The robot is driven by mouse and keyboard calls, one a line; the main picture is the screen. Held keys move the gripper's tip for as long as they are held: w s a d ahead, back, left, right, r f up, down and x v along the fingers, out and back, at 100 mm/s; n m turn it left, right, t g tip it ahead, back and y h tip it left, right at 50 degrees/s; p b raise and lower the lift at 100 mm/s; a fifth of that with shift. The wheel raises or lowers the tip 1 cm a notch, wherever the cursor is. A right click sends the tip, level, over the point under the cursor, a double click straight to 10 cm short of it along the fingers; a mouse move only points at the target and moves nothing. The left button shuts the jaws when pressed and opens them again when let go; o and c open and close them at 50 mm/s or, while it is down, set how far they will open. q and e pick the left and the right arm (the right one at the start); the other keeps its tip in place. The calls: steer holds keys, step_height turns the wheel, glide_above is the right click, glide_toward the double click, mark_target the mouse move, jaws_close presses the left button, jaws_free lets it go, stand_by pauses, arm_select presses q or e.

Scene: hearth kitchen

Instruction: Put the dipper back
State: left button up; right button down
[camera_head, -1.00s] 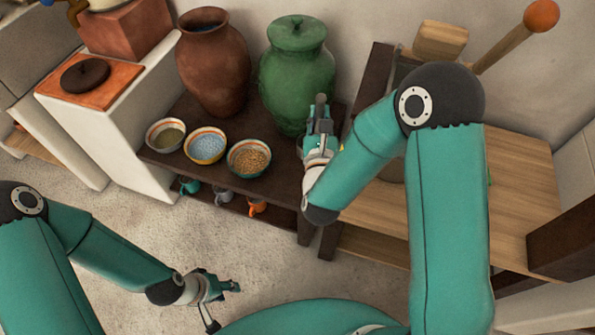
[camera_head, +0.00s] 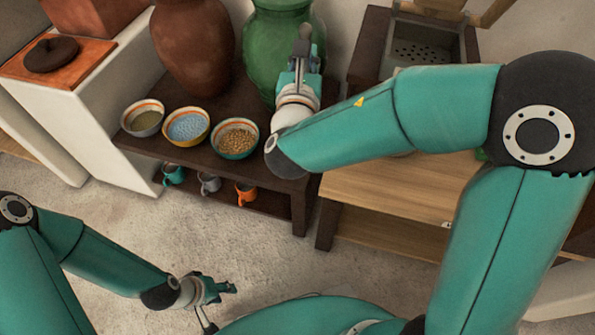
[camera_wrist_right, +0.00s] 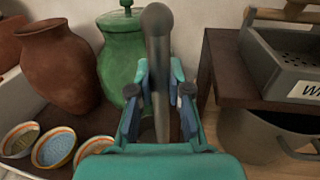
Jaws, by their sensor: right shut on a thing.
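The dipper shows as a dark grey rod with a rounded end; it stands up between the fingers of my right gripper in the right wrist view (camera_wrist_right: 157,45) and in the head view (camera_head: 304,42). My right gripper (camera_head: 299,68) is shut on it, in front of the green jar (camera_head: 268,38) and above the dark bench. In the right wrist view the gripper (camera_wrist_right: 160,98) hides the dipper's lower part, and the lidded green jar (camera_wrist_right: 120,62) stands behind to the left. My left gripper (camera_head: 222,292) is open and empty, low over the floor.
Three bowls, (camera_head: 143,118), (camera_head: 187,127) and (camera_head: 236,139), line the dark bench beside a brown jar (camera_head: 195,45).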

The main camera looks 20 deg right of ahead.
steer(key=f+b, duration=0.2)
steer(key=f, duration=0.3)
steer(key=f+b, duration=0.2)
steer(key=f, duration=0.3)
steer(key=f+b, duration=0.2)
steer(key=f, duration=0.3)
steer(key=shift+s+a+f+b, duration=0.2)
steer(key=shift+a+f+b, duration=0.05)
steer(key=shift+b, duration=0.05)
arm_select(q)
step_height(320, 180, down, 9)
steer(key=b, duration=0.1)
arm_select(e)
steer(key=shift+f, duration=1.9)
arm_select(q)
steer(key=shift+f+b, duration=0.1)
steer(key=shift+b, duration=0.2)
arm_select(e)
steer(key=shift+f, duration=0.15)
steer(key=c, duration=1.1)
jaws_free()
steer(key=shift+c, duration=0.2)
arm_select(q)
steer(key=shift+f, duration=0.1)
